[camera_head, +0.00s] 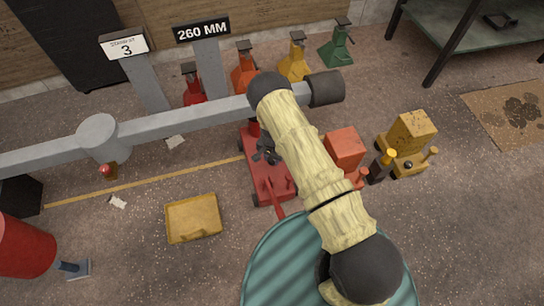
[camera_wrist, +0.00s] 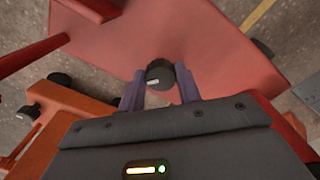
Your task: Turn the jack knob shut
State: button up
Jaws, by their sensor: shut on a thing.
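The red jack (camera_head: 272,190) stands on the floor in the middle of the head view, partly covered by my arm. Its red body (camera_wrist: 215,45) fills much of the wrist view. A small dark ribbed knob (camera_wrist: 159,72) sits on it. My gripper (camera_wrist: 160,84) has its two purple fingers at either side of the knob and is shut on it. The knob's far side and the finger contact are partly hidden. In the head view my arm hides most of the grip, and the knob cannot be made out clearly.
A yellow tray (camera_head: 194,219) lies left of the jack. An orange jack (camera_head: 345,150) and a yellow one (camera_head: 410,138) stand close at its right. Several coloured stands line the back, near the "260 MM" sign (camera_head: 202,31). The floor at left of the jack is mostly free.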

aim_at(272, 159)
jog(key=m+p, duration=0.1)
jog(key=m, duration=0.3)
jog(key=shift+m, duration=0.3)
jog(key=m, duration=0.4)
jog(key=shift+w, duration=0.1)
jog(key=shift+m, duration=0.3)
jog(key=o, duration=1)
jog(key=shift+c, duration=0.2)
notch_tip(272, 159, up, 18)
jog(key=p, duration=0.7)
jog(key=shift+f, duration=0.25)
jog(key=shift+r, duration=0.1)
